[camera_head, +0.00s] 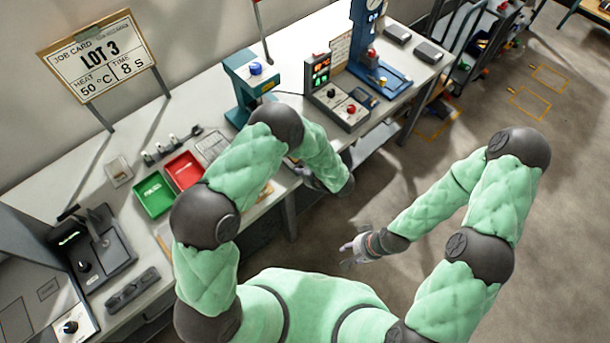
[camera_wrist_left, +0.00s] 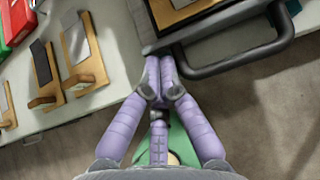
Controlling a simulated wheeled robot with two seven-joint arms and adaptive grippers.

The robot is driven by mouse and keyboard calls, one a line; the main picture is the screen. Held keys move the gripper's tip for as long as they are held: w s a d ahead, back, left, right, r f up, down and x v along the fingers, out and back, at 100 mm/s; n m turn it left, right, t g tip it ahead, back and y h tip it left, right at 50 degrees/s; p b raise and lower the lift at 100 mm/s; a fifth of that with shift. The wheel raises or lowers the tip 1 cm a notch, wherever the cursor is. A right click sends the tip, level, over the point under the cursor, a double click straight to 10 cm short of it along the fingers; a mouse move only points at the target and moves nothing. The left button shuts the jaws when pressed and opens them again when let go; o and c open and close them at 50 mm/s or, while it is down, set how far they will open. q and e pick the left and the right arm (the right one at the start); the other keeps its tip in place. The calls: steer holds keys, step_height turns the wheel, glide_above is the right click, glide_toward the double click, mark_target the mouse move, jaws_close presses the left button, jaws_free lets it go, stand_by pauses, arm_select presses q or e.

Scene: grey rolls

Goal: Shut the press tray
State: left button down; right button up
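The teal press (camera_head: 250,85) stands on the bench beyond my left arm. In the left wrist view a dark U-shaped handle (camera_wrist_left: 235,65) sticks out past the bench edge, at what looks like the press tray. In the head view my left arm covers most of the tray. My left gripper (camera_wrist_left: 162,80) has its purple fingers together, with the tips at the left corner of the handle; I cannot tell whether they touch it. Nothing shows between them. My right gripper (camera_head: 357,248) hangs over the floor, away from the bench; its finger opening is too small to judge.
Green bin (camera_head: 153,194) and red bin (camera_head: 184,170) stand on the bench left of my left arm. Small wooden boards (camera_wrist_left: 80,50) lie left of the gripper. A control box (camera_head: 337,102) stands right of the press. The floor (camera_head: 400,175) by the bench is open.

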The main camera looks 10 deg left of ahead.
arm_select(q)
steer(key=w+a+b, duration=0.2)
steer(key=w+a, duration=0.1)
steer(key=a, duration=0.1)
steer(key=w+a+b, duration=0.1)
steer(key=w+a, duration=0.2)
steer(key=a, duration=0.1)
steer(key=w+a+b, duration=0.2)
steer(key=w+a, duration=0.1)
steer(key=a, duration=0.1)
steer(key=shift+w+a+b, duration=0.3)
steer(key=shift+w+b, duration=0.05)
steer(key=shift+w, duration=0.05)
